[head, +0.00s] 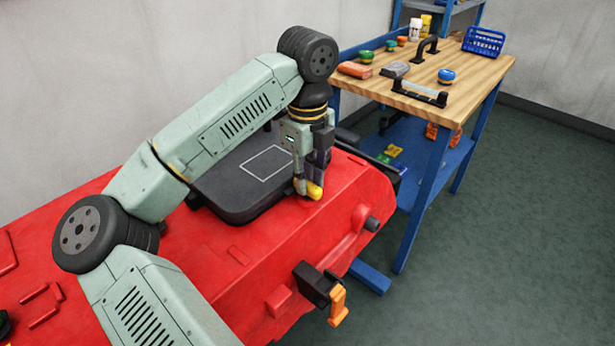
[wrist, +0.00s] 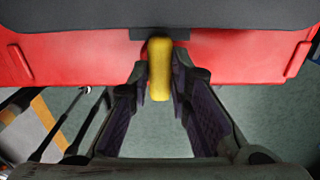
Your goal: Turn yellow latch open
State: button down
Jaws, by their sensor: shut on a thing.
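The yellow latch (head: 315,190) is at the edge of the dark lid on the red scrubber body, below my gripper (head: 308,186) in the head view. In the wrist view the yellow latch (wrist: 160,70) stands upright in the picture at the middle, with its top by a dark mount on the lid's edge. My gripper (wrist: 160,88) is shut on the latch, with a finger on each side of it. The dark lid (head: 238,188) with a white outlined rectangle lies flat on the red body. Part of the latch's base is hidden by the fingers.
An orange lever (head: 338,304) on a black block sticks out of the scrubber's front side (head: 260,290). A wooden workbench (head: 480,88) with blue legs stands at the right, holding tools, several knobs and a blue basket (head: 484,41). Green floor (head: 480,270) is clear at the right.

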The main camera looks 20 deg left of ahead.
aim_at(308, 183)
jog(key=shift+f+m+b, duration=0.1)
jog(key=shift+m+b, duration=0.2)
jog(key=shift+b, duration=0.05)
jog(key=m+b, duration=0.2)
jog(key=m, duration=0.1)
jog(key=m+b, duration=0.2)
jog(key=m, duration=0.2)
jog(key=m+b, duration=0.1)
jog(key=m, duration=0.9)
dwell(0.5)
jog(key=c, duration=1.5)
grip_release()
notch_tip(308, 183, up, 12)
jog(key=shift+r, duration=0.15)
